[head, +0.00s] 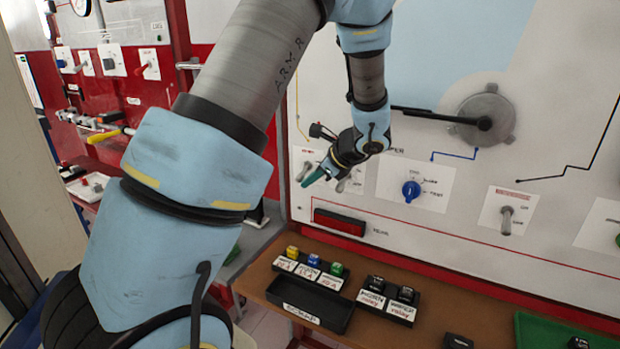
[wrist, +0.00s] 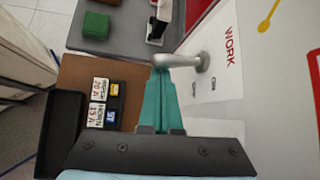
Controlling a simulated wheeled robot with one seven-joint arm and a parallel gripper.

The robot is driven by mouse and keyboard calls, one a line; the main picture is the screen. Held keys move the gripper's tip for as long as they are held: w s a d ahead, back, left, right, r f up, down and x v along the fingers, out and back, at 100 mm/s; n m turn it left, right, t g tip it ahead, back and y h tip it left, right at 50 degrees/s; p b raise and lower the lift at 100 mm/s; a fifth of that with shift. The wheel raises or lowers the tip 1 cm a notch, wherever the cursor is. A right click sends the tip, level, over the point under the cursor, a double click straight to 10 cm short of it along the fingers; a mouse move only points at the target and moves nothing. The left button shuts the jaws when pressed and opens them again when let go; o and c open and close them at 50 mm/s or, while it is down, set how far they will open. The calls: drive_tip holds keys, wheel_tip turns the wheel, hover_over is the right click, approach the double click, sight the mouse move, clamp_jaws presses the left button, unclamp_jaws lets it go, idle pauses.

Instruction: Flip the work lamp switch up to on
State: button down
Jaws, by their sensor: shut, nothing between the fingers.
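The work lamp switch (head: 305,171) is a metal toggle on a white plate at the left of the light panel, under a red label. Its lever slants outward and down. In the wrist view the same switch (wrist: 182,60) shows beside the "WORK" lettering, with its rounded tip over the ends of my teal fingers. My gripper (wrist: 162,75) is shut with nothing in it. In the head view my gripper (head: 312,178) is just below the lever tip. I cannot tell whether the fingertips touch the lever.
Another toggle (head: 345,182), a blue knob (head: 411,190) and a further toggle (head: 507,215) sit to the right on the panel. A red bar (head: 340,221) lies below.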

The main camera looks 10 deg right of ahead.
sight(301, 173)
drive_tip(key=shift+a+r+p, duration=0.15)
drive_tip(key=shift+r+p, duration=0.4)
idle(0.8)
drive_tip(key=shift+r, duration=0.55)
idle(0.5)
drive_tip(key=shift+r+p, duration=0.7)
drive_tip(key=shift+p, duration=0.05)
drive_tip(key=shift+r, duration=0.15)
drive_tip(key=b+v, duration=0.2)
drive_tip(key=v, duration=0.8)
drive_tip(key=shift+s+d, duration=0.3)
